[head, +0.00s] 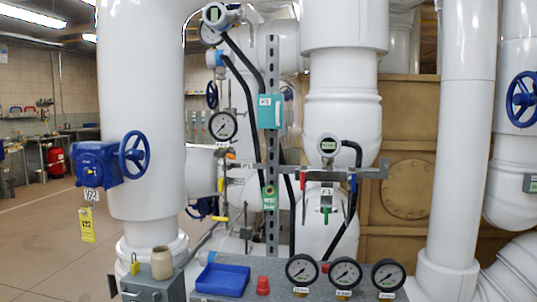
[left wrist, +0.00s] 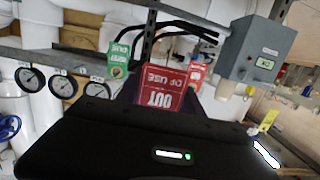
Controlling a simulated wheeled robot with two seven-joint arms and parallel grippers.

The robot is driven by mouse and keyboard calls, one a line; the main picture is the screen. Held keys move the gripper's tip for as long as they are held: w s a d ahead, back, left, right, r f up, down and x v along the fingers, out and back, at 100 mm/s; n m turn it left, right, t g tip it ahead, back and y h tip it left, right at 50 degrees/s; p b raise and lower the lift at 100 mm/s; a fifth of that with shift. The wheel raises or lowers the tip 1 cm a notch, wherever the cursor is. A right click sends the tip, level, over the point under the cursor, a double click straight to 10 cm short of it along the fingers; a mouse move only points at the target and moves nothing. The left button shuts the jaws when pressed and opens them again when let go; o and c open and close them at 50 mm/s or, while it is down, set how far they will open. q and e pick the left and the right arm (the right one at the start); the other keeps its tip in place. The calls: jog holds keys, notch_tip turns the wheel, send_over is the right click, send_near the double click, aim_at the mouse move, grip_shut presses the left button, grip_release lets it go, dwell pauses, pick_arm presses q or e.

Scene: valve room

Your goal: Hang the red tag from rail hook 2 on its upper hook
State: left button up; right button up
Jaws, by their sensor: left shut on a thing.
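I cannot make out the held tag or my left gripper in the head view. The grey rail (head: 345,172) there carries small hanging items. My right gripper is in neither view.
A tall slotted post (head: 272,100) carries a teal box (head: 270,112). Below are a blue tray (head: 222,280), a red cone-shaped object (head: 263,285) and gauges (head: 345,272). A grey box (left wrist: 257,48) is right of the held tag in the wrist view. Large white pipes (head: 140,90) crowd both sides.

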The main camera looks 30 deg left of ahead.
pick_arm(q)
jog(key=w+d+m+h, duration=0.1)
jog(key=w+d, duration=0.2)
jog(key=d, duration=0.5)
jog(key=w+d+r+m+h, duration=0.1)
jog(key=w+d, duration=0.3)
jog(key=d, duration=0.4)
jog(key=w+d+m+h, duration=0.1)
jog(key=w+d+h, duration=0.2)
jog(key=d, duration=0.5)
jog(key=shift+w+d+r+m+t, duration=0.15)
jog(key=shift+w+r+m+t, duration=0.15)
jog(key=shift+w+m+t, duration=0.1)
